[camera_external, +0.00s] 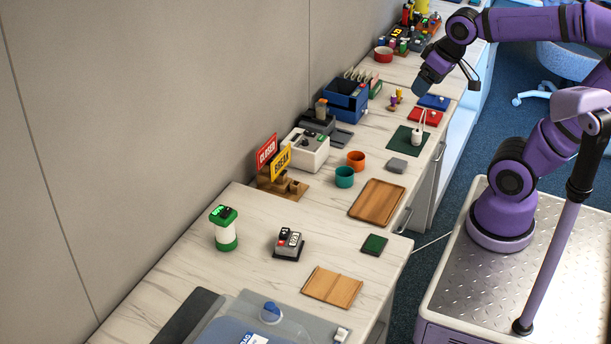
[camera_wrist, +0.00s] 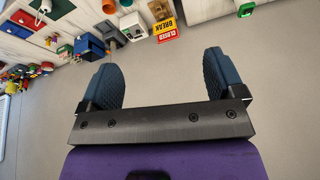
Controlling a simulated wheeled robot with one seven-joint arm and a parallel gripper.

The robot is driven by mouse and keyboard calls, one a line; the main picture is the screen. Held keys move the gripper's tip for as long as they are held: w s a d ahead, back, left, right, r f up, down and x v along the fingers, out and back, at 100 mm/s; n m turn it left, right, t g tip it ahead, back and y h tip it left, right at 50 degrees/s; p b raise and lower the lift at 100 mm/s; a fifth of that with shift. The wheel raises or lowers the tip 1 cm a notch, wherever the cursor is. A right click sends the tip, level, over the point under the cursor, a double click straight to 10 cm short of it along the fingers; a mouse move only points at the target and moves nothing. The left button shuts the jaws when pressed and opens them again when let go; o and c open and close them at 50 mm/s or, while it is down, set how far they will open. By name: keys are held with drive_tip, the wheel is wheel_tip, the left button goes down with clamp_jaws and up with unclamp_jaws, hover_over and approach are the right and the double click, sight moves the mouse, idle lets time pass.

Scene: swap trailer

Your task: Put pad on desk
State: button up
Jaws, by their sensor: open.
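Several flat pieces could be the pad; I cannot tell which one is meant. A blue flat piece (camera_external: 434,102) and a red one (camera_external: 425,118) lie on the far part of the marbled desk (camera_external: 355,226). A small dark green square (camera_external: 374,244) lies near the front edge of the nearer part. My gripper (camera_external: 421,88) is raised above the far desk, near the blue piece in the picture. In the wrist view my gripper (camera_wrist: 158,75) is open, with nothing between its two blue fingers.
A dark green mat (camera_external: 401,146) bears a white item. Wooden boards (camera_external: 378,201), teal (camera_external: 344,177) and orange (camera_external: 356,160) cups, and CLOSED and BREAK signs (camera_wrist: 165,32) share the desk. Machines line the wall. Bare desk shows around the small green square.

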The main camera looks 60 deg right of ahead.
drive_tip(key=s+a+n, duration=0.2)
drive_tip(key=s, duration=0.3)
drive_tip(key=shift+s+r+t, duration=0.25)
drive_tip(key=shift+s+t, duration=0.05)
